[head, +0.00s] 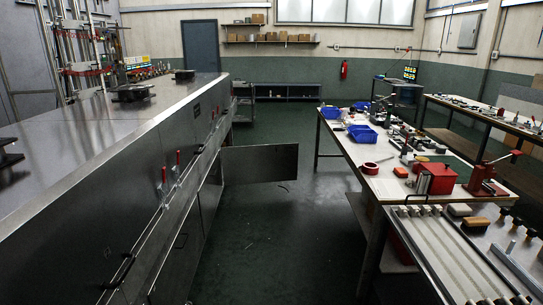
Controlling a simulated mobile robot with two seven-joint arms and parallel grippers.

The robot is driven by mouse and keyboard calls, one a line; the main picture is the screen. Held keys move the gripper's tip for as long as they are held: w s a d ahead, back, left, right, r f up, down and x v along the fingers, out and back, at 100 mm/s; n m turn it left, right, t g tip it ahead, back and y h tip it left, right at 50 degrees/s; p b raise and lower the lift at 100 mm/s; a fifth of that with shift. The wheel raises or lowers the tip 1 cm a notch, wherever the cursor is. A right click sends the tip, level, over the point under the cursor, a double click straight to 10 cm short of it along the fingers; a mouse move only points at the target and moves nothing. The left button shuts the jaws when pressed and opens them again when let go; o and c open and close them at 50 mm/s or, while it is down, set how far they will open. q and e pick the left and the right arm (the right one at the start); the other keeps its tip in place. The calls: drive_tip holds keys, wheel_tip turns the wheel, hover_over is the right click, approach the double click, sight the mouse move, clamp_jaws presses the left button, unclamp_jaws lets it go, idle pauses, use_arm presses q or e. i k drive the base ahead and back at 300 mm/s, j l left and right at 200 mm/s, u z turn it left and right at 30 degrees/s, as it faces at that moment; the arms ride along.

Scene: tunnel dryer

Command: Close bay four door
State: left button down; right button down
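The long grey metal tunnel dryer (95,165) runs along the left side. One flat dark metal door panel (258,164) stands open, sticking out from the dryer's front into the aisle. I can read no bay number, so I cannot tell from a label that it is bay four. Nearer along the front are other panels, a black bar handle (121,271) and red-handled toggle clamps (178,161). Neither of my grippers shows in this view.
The dark green floor (270,240) between dryer and benches is mostly clear. On the right stands a workbench (345,147) with blue bins (362,133), a red box (437,178) and tools. A nearer rack of pale bars (455,262) narrows the aisle's right side.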

sight(243, 165)
drive_tip(key=i, duration=1.4)
drive_tip(key=i+u, duration=0.1)
drive_tip(key=i, duration=0.6)
drive_tip(key=i+l+u, duration=0.1)
drive_tip(key=i, duration=0.6)
drive_tip(key=i+j+z, duration=0.1)
drive_tip(key=i, duration=0.45)
drive_tip(key=i+j+z, duration=0.1)
drive_tip(key=i+j, duration=0.2)
drive_tip(key=i, duration=0.2)
